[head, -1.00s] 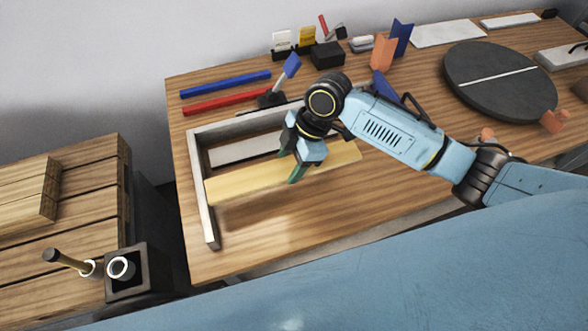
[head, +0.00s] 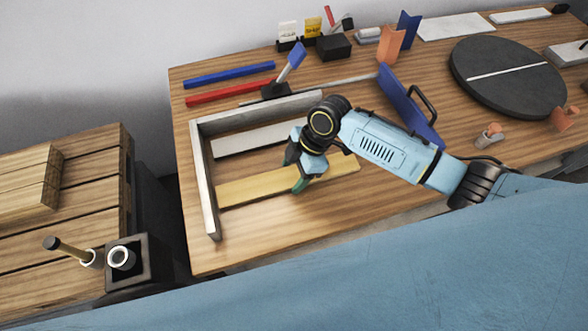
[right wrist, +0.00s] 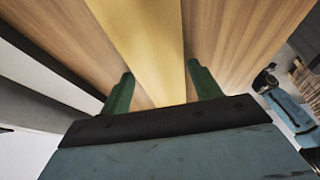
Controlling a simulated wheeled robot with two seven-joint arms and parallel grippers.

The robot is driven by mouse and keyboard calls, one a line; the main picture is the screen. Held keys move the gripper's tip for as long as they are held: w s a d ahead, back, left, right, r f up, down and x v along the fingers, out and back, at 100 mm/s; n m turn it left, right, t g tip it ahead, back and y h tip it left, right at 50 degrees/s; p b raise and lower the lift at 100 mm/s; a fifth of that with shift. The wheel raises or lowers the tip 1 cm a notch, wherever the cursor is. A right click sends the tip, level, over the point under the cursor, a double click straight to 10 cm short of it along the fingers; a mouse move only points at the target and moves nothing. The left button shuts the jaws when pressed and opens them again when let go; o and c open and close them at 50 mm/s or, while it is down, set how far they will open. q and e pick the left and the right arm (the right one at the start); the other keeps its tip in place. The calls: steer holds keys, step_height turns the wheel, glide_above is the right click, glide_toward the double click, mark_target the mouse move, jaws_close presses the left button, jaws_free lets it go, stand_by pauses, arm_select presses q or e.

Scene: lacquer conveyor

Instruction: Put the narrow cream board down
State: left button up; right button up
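The narrow cream board (head: 245,188) is low over the table or on it; I cannot tell if it touches. Its left end is beside the left rail of the grey frame (head: 207,195), and it runs roughly parallel to a white board (head: 245,139) behind it. My right gripper (head: 304,178) is over the right part of the cream board.
Blue (head: 230,73) and red (head: 230,92) bars lie behind the frame. A dark round turntable (head: 505,88) is at the right. Blue panels and a black block (head: 334,47) stand at the back. The table in front of the cream board is clear.

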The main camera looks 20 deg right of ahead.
steer(key=shift+o, duration=1.1)
steer(key=shift+r, duration=0.2)
steer(key=p+v, duration=0.1)
steer(key=v, duration=1)
steer(key=shift+d+r, duration=0.2)
steer(key=shift+r, duration=0.15)
